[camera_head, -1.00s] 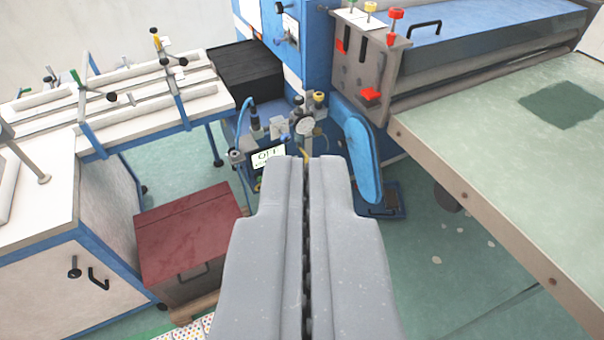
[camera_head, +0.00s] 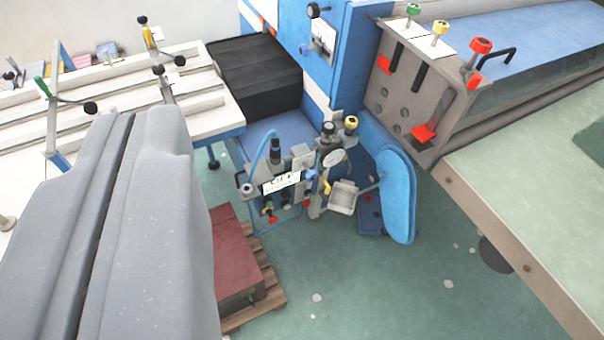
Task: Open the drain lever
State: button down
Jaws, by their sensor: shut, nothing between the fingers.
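A small blue and grey unit with a gauge (camera_head: 334,158), a blue hose (camera_head: 260,152) and a white label (camera_head: 281,183) stands on the far side, at the picture's middle. Small handles show on it: a yellow one (camera_head: 326,186), a blue one (camera_head: 311,175) and a red one (camera_head: 271,219). I cannot tell which of them is the drain lever. My gripper (camera_head: 128,118) is shut and empty. It is at the left of the picture, apart from the unit, and hides part of the white bench.
A blue padded part (camera_head: 397,195) stands right of the unit. A red-topped box (camera_head: 236,262) sits on a wooden pallet (camera_head: 262,306) in front. A pale green table (camera_head: 530,190) juts in at right. The white bench (camera_head: 215,115) is at left. Green floor (camera_head: 385,290) lies open between.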

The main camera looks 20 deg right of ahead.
aim_at(327, 187)
jog(key=z, duration=0.05)
jog(key=i, duration=0.85)
jog(key=z, duration=0.25)
